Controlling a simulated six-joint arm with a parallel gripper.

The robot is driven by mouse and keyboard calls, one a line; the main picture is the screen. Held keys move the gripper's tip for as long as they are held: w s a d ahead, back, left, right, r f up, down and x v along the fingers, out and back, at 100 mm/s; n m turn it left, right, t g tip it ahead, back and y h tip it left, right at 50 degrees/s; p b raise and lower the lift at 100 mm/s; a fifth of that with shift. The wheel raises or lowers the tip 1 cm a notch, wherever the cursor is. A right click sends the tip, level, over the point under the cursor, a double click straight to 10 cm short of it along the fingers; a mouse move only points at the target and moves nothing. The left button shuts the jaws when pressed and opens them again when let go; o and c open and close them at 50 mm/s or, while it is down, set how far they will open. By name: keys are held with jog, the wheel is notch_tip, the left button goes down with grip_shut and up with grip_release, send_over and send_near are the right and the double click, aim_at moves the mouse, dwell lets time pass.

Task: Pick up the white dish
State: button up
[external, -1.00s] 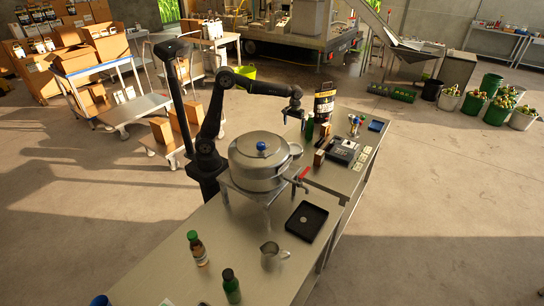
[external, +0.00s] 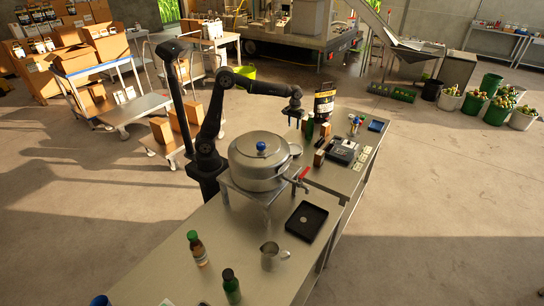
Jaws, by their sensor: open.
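A small pale round dish (external: 296,149) shows just right of the large metal pot, which seems to hide part of it. It is too small to make out in detail. My gripper (external: 294,124) hangs above and slightly behind the dish, fingers pointing down. It is open and empty, with a clear gap between it and the dish.
The metal pot (external: 256,172) with a blue knob stands on a raised stand, with a red-handled valve (external: 303,174) at its right. A green bottle (external: 309,131), brown blocks (external: 319,158) and a dark device (external: 342,151) crowd the right. A black tray (external: 306,221) and metal jug (external: 270,256) stand in front.

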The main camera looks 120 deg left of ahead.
jog(key=shift+c, duration=1)
jog(key=s+d+n+t+y, duration=0.1)
jog(key=s+d+n+t, duration=0.1)
jog(key=s+d+n, duration=0.5)
jog(key=m, duration=0.2)
send_near(292, 150)
jog(key=s, duration=0.1)
jog(key=s+d, duration=0.1)
jog(key=s, duration=0.1)
jog(key=s+d+f, duration=0.1)
jog(key=shift+s+d, duration=0.2)
jog(key=shift+s, duration=0.15)
jog(key=shift+w+f, duration=0.25)
jog(key=shift+f, duration=1.1)
jog(key=shift+w+f, duration=0.2)
jog(key=shift+f, duration=1.15)
jog(key=shift+c, duration=0.5)
